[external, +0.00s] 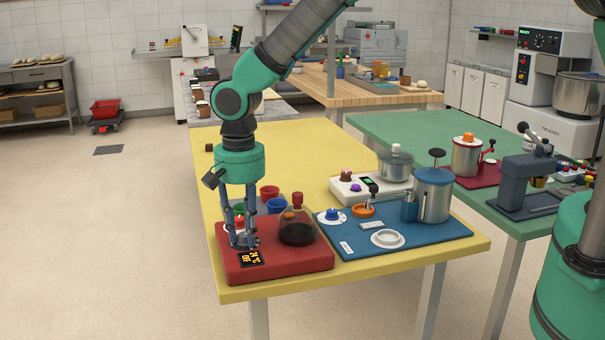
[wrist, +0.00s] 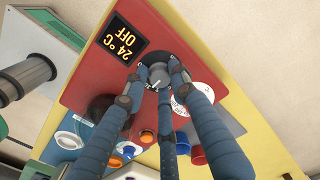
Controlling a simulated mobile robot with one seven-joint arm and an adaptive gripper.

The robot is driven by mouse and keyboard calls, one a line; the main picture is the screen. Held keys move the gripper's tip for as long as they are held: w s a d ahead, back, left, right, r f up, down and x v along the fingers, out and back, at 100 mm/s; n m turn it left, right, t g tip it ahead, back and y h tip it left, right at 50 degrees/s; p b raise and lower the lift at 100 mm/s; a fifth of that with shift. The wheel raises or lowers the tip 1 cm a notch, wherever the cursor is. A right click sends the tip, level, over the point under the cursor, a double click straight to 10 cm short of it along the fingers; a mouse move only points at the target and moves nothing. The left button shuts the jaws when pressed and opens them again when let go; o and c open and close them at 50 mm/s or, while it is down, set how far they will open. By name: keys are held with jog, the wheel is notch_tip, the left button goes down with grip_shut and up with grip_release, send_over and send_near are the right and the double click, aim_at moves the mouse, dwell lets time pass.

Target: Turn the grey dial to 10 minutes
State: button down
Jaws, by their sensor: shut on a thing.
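The dark grey dial (wrist: 157,73) sits on the red base (external: 290,263), close to a small black display (wrist: 122,38) with orange text reading "24 °C OFF". The display also shows in the external view (external: 250,258). My gripper (external: 243,242) points down at the red base from above. In the wrist view its blue fingers (wrist: 158,80) close around the dial and touch its sides. The dial's marks and pointer are mostly hidden by the fingers, so I cannot read its setting. In the external view the fingers largely hide the dial.
A glass flask of dark liquid (external: 297,233) stands on the red base right of my gripper. Red (external: 269,193) and blue (external: 277,205) cups stand behind. A blue mat (external: 350,247) with a metal pot (external: 433,195) lies to the right.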

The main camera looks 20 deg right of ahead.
aim_at(244, 234)
dwell(0.3)
jog(key=c, duration=1.4)
grip_release()
jog(key=shift+r, duration=0.1)
notch_tip(244, 234, up, 12)
